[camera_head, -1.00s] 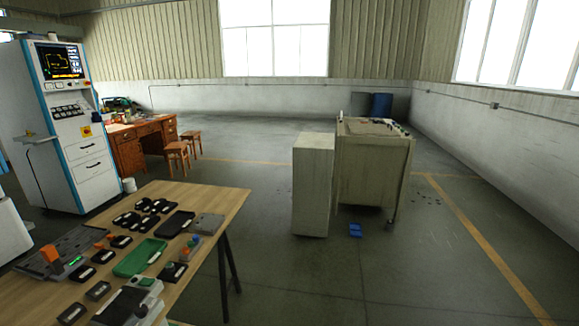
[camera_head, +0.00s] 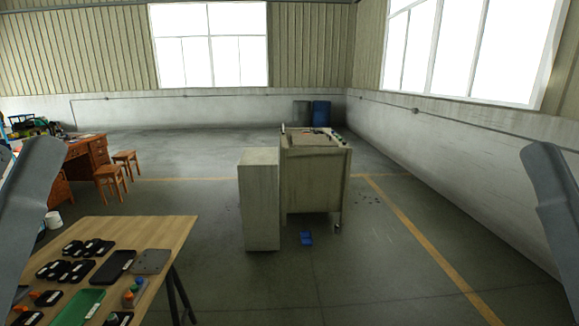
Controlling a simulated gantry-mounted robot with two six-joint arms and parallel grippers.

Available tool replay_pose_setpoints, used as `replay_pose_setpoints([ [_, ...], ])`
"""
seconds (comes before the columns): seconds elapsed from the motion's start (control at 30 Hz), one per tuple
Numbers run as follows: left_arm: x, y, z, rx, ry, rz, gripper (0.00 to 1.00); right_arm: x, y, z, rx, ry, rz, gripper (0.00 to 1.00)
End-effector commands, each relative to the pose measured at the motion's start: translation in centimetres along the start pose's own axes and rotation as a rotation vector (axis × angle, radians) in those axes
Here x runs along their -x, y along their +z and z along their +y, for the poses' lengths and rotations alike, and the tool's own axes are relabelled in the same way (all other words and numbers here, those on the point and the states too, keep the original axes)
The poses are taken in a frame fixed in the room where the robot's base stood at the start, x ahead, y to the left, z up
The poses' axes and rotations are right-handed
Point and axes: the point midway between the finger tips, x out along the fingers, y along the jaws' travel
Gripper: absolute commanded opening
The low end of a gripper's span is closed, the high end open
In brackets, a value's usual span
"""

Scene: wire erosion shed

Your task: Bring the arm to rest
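A grey link of my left arm shows at the left edge of the head view, and a grey link of my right arm shows at the right edge. Both links are raised and touch nothing that I can see. Neither gripper is in the picture, so whether they hold anything is hidden.
A wooden table (camera_head: 150,232) at lower left bears black trays (camera_head: 113,267), a green tray (camera_head: 78,306) and small parts. A pale cabinet (camera_head: 259,200) and a worn machine (camera_head: 315,175) stand mid-floor, with a blue object (camera_head: 306,238) before them. Floor at right is clear.

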Motion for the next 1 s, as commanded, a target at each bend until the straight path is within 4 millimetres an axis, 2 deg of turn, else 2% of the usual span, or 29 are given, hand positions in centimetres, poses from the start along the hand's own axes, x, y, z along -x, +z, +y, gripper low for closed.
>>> replay_pose_setpoints([
  [0.03,0.2,-0.3,-1.0,-0.163,-0.045,0.008,0.71,0.0,0.0,0.0,0.000,0.000,0.000,0.50],
  [0.07,0.1,-0.1,-1.0,-0.248,-0.044,0.001,0.71,0.0,0.0,0.0,0.000,0.000,0.000,0.50],
  [0.1,-2.7,-2.5,-0.5,-0.245,-0.041,0.002,0.71,-2.6,-2.3,0.0,0.000,0.000,-0.004,0.50],
  [0.37,-11.2,-10.0,1.0,-0.237,-0.039,-0.002,0.71,-11.1,-10.2,0.0,0.000,0.000,0.001,0.50],
  [0.7,-23.4,-20.9,3.0,-0.235,-0.039,-0.003,0.71,-23.3,-21.5,0.1,0.000,0.000,0.000,0.50],
  [0.83,-26.8,-23.8,3.6,-0.235,-0.039,-0.004,0.71,-26.6,-24.6,0.1,0.000,0.000,0.000,0.50],
  [1.0,-28.4,-25.2,3.9,-0.235,-0.039,-0.004,0.71,-28.2,-26.0,0.1,0.000,0.000,0.000,0.50],
])
